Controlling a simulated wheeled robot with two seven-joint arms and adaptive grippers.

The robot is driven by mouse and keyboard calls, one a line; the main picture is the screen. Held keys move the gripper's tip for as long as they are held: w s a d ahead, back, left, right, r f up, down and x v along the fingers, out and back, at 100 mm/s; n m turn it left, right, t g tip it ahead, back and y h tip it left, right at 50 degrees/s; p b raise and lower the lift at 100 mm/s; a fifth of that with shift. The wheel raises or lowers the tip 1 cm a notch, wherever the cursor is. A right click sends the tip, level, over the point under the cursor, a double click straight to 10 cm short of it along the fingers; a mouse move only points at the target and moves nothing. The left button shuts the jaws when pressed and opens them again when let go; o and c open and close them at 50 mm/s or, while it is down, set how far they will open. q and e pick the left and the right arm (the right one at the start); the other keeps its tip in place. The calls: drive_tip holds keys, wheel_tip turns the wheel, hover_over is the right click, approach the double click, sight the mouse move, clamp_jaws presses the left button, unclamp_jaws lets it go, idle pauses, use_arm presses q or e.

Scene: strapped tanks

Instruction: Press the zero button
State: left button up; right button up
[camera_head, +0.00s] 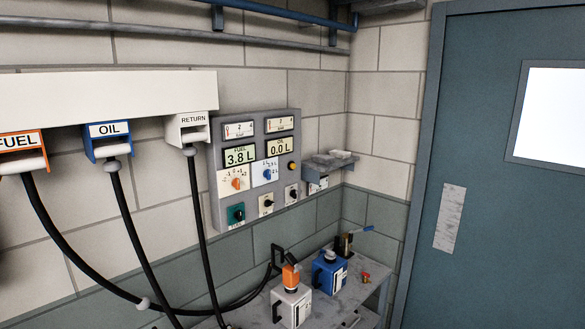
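A grey control panel (223,178) hangs on the wall at the middle. Its left display (240,155) reads FUEL 3.8 L and its right display (280,146) reads 0.0 L. Below are an orange dial (236,183), a blue dial (267,174), a small round amber button or lamp (291,166), a green square with a dark knob (236,214) and two black knobs on white plates (267,203) (292,193). The labels are too small to read, so I cannot tell which control is the zero button. Neither gripper is in view.
A grey bench (352,300) below holds a white tank (291,307) with an orange top, a blue tank (329,274) and a small red knob (366,276). Hoses hang from the FUEL, OIL (108,139) and RETURN holders at left. A blue-grey door (480,230) stands at right.

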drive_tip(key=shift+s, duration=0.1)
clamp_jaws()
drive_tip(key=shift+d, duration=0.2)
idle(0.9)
